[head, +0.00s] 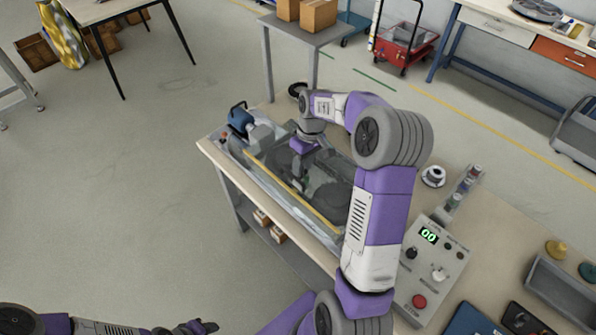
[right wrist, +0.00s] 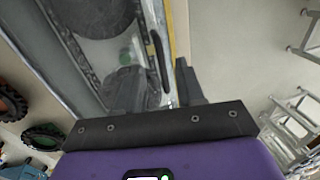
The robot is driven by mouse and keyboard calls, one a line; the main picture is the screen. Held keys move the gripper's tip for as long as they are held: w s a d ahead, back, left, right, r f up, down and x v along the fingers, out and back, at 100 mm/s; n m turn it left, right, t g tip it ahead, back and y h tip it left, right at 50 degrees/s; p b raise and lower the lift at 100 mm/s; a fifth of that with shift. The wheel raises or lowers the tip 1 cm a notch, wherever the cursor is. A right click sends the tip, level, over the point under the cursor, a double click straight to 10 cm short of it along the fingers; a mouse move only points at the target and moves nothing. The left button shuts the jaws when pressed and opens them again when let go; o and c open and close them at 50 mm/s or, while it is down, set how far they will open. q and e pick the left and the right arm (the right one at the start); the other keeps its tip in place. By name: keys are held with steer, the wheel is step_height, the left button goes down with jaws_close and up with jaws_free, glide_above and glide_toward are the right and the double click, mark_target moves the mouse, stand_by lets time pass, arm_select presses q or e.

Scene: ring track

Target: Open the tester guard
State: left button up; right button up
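The tester guard is a clear cover with a yellow front edge (head: 315,212), lying down over the dark wheels and belt of the bench tester. My right gripper (head: 303,183) points down at the guard's front part, left of its middle. In the right wrist view the yellow edge (right wrist: 171,30) and a dark curved handle (right wrist: 158,55) run toward the gap between my right fingers (right wrist: 163,85). The fingers stand apart; whether they touch the handle I cannot tell. My left gripper (head: 200,327) is low at the bottom edge, away from the bench, its opening unclear.
A blue motor (head: 240,118) sits at the tester's left end. A control box (head: 430,265) reading 00, with a red button, stands to the right on the bench. A grey tray (head: 562,292) is further right. The floor left of the bench is clear.

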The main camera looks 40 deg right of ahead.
steer(key=f, duration=0.3)
steer(key=shift+w+a+f, duration=0.1)
steer(key=shift+w+a, duration=0.15)
steer(key=shift+a, duration=0.05)
steer(key=shift+s+a+f, duration=0.1)
steer(key=shift+a+f, duration=0.05)
steer(key=shift+f, duration=0.5)
jaws_close()
